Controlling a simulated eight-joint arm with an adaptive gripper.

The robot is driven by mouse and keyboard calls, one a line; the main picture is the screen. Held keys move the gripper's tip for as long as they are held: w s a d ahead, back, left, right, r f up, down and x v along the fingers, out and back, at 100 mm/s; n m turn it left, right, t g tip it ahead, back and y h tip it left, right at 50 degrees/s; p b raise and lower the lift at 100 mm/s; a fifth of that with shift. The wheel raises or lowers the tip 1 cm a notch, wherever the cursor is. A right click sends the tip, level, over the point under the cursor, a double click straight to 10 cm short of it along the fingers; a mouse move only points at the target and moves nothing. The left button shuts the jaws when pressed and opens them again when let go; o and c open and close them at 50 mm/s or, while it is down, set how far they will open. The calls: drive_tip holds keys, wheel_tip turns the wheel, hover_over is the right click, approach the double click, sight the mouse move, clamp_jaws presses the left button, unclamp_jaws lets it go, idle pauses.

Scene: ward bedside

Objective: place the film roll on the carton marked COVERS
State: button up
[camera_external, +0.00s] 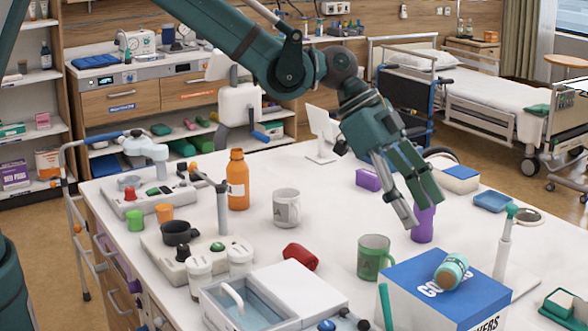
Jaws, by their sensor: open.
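The carton marked COVERS (408,272) stands at the front right of the table, with a blue top and white sides. Part of its lettering shows on the top and on the side. A teal roll with a tan-orange band (452,271), which looks like the film roll, lies on its side on the carton's top. My gripper (421,208) is open, pointing down above the table behind the carton, apart from the roll. A purple cup (423,226) stands at its fingertips; I cannot tell whether they touch it. Nothing is seen held.
A green mug (374,257) stands just left of the carton and a white post with a teal top (504,245) just right. The table's middle is fairly clear.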

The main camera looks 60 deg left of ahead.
idle(0.4)
drive_tip(key=s+a+r+n+t+y, duration=0.1)
drive_tip(key=s+a+r+n, duration=0.1)
drive_tip(key=s+a+r, duration=0.5)
drive_tip(key=s+a+r+n+t+y, duration=0.1)
drive_tip(key=s+a+r+n, duration=0.1)
drive_tip(key=a, duration=0.9)
drive_tip(key=s+a+r+n+y, duration=0.1)
drive_tip(key=s+a+r+n, duration=0.1)
drive_tip(key=s+a+r, duration=0.5)
drive_tip(key=s+a+f+n+t+y, duration=0.1)
drive_tip(key=s+a+f+n+y, duration=0.1)
drive_tip(key=s+a, duration=0.9)
drive_tip(key=s+a+f+n+t+y, duration=0.1)
drive_tip(key=s+a+n, duration=0.4)
drive_tip(key=s+a, duration=0.7)
drive_tip(key=shift+a+f+n+y, duration=0.3)
drive_tip(key=shift+a+f+y, duration=0.2)
drive_tip(key=shift+a+f, duration=0.5)
drive_tip(key=shift+d+f, duration=0.15)
drive_tip(key=shift+d, duration=0.05)
wheel_tip(320, 180, down, 9)
drive_tip(key=b, duration=0.8)
drive_tip(key=shift+r+b, duration=0.2)
drive_tip(key=shift+b, duration=0.1)
drive_tip(key=shift+o, duration=0.5)
drive_tip(key=shift+r, duration=0.1)
